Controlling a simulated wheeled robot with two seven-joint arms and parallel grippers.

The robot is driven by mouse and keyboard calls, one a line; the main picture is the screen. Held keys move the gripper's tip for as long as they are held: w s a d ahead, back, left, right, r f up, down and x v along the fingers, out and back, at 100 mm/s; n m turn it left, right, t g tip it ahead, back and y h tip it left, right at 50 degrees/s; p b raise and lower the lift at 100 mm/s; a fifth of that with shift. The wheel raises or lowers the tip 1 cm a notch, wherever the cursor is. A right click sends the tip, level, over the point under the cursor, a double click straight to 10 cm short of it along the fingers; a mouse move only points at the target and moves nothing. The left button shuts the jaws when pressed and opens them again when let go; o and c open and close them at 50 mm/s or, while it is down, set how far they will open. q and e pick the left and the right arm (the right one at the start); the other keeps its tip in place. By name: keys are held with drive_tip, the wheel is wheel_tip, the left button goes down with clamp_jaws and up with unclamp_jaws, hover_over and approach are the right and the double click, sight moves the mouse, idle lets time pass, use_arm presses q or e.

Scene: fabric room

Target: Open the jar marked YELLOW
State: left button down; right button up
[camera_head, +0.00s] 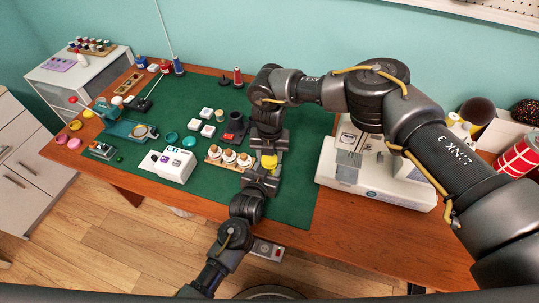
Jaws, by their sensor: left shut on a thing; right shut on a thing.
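A small yellow thing (269,162), which I take to be the jar marked YELLOW, is between my two grippers near the front of the green mat. No lettering on it can be read. My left gripper (264,175) comes up from below and is shut on its lower part. My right gripper (268,149) comes down from above and is shut at its top. The lid is hidden by the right gripper, so I cannot tell whether it is on or off. Several white jars with brown tops (229,155) stand in a wooden rack just left of the grippers.
A white sewing machine (392,188) stands right of the grippers. A white device (168,166) and a teal tray (117,130) are to the left. White boxes (208,130) and spools lie further back. The green mat (293,200) is bare right of the grippers.

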use_arm(q)
drive_tip(key=shift+f, duration=0.2)
use_arm(e)
drive_tip(key=n, duration=0.5)
drive_tip(key=shift+n, duration=0.3)
drive_tip(key=n, duration=0.5)
drive_tip(key=shift+s+n, duration=0.1)
drive_tip(key=shift+n, duration=0.2)
drive_tip(key=n, duration=0.5)
drive_tip(key=shift+n, duration=0.3)
drive_tip(key=n, duration=0.7)
drive_tip(key=shift+r, duration=0.25)
drive_tip(key=shift+r, duration=0.9)
drive_tip(key=shift+r, duration=0.1)
